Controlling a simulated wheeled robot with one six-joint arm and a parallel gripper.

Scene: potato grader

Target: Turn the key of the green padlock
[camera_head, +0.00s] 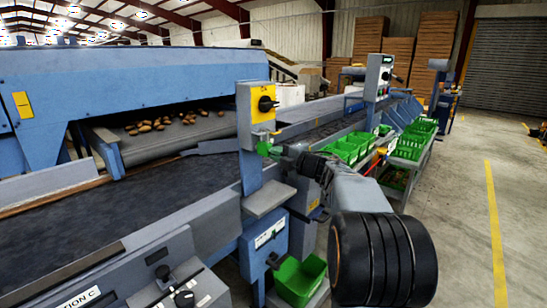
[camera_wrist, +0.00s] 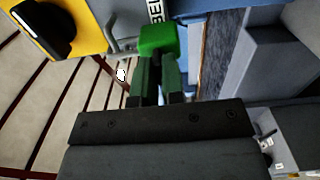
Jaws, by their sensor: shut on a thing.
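The green padlock (camera_wrist: 158,39) hangs by its grey shackle (camera_wrist: 122,48) beside the yellow switch box, near the top of the wrist view. In the head view the padlock (camera_head: 263,148) is small, just below the box. My gripper (camera_wrist: 158,60) points at the padlock's near end, with its fingertips right at the green body. The fingers are close together with only a narrow gap between them, shut on the key. The key itself is hidden by the fingers. In the head view my gripper (camera_head: 277,151) is beside the padlock, mostly hidden by my wrist.
Green crates (camera_head: 300,278) stand low beneath and along the line. The floor at right is clear.

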